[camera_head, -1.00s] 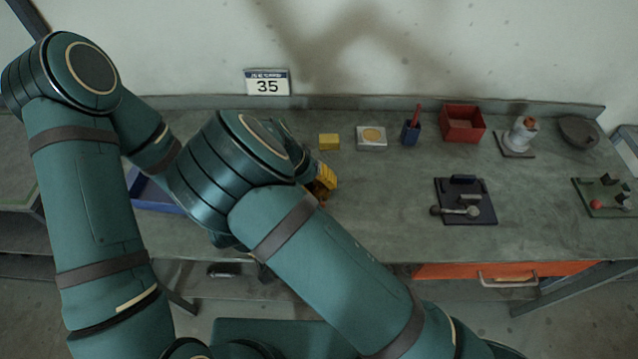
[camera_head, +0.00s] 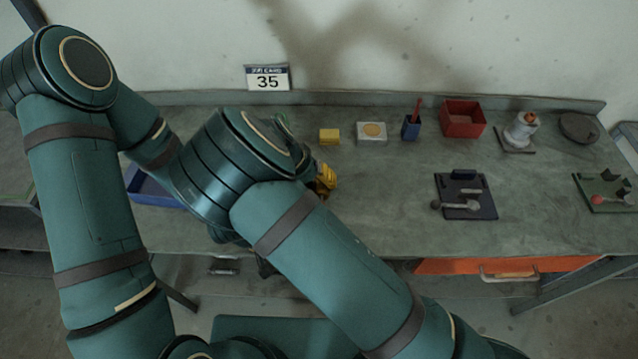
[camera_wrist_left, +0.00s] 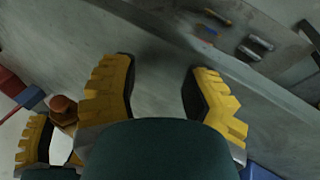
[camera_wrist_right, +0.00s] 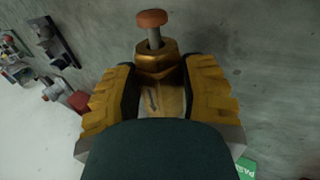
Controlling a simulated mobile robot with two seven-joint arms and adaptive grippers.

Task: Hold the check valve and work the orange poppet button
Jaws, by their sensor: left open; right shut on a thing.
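The brass check valve (camera_wrist_right: 160,68) stands between the yellow fingers of my right gripper (camera_wrist_right: 162,92) in the right wrist view, gripped at its body. Its orange poppet button (camera_wrist_right: 152,18) sticks out on a thin metal stem beyond the hex collar. In the head view only a yellow part of my right gripper (camera_head: 326,180) shows past the arm; the valve is hidden there. My left gripper (camera_wrist_left: 158,88) is open and empty in the left wrist view, with bare bench between its fingers. A right gripper finger and an orange-brown part show beside it at lower left. The head view hides the left gripper.
On the bench stand a yellow block (camera_head: 329,136), a white box (camera_head: 371,140), a blue holder (camera_head: 411,128), a red bin (camera_head: 463,120) and a dark fixture plate (camera_head: 480,208). A blue tray (camera_head: 150,190) lies left. The bench middle is clear.

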